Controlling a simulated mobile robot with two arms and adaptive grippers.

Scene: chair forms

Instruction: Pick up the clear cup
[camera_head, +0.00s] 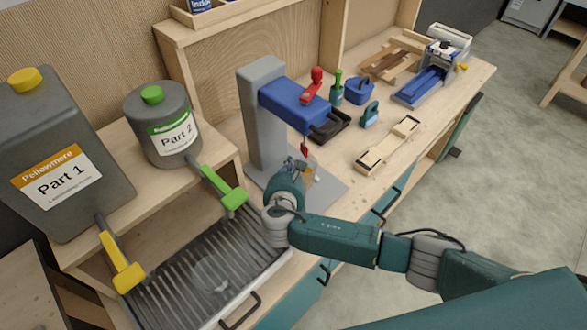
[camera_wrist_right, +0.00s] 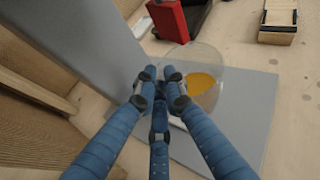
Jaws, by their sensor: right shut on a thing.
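The clear cup (camera_wrist_right: 209,62) has yellow-orange liquid in its bottom and stands over the grey base plate of the mixer stand. In the head view the cup (camera_head: 313,167) shows only partly, behind my right gripper (camera_head: 301,172). In the right wrist view the blue fingers of my right gripper (camera_wrist_right: 160,88) are closed together on the cup's near wall. I cannot tell whether the cup's bottom touches the plate. My left gripper is not in view.
The grey mixer stand (camera_head: 263,125) with its blue head (camera_head: 290,103) rises close beside the gripper. A slatted tray (camera_head: 165,300) holds a faint clear round thing (camera_head: 211,273). Part 1 (camera_head: 60,160) and Part 2 (camera_head: 165,125) containers stand left. Small tools lie farther along the bench.

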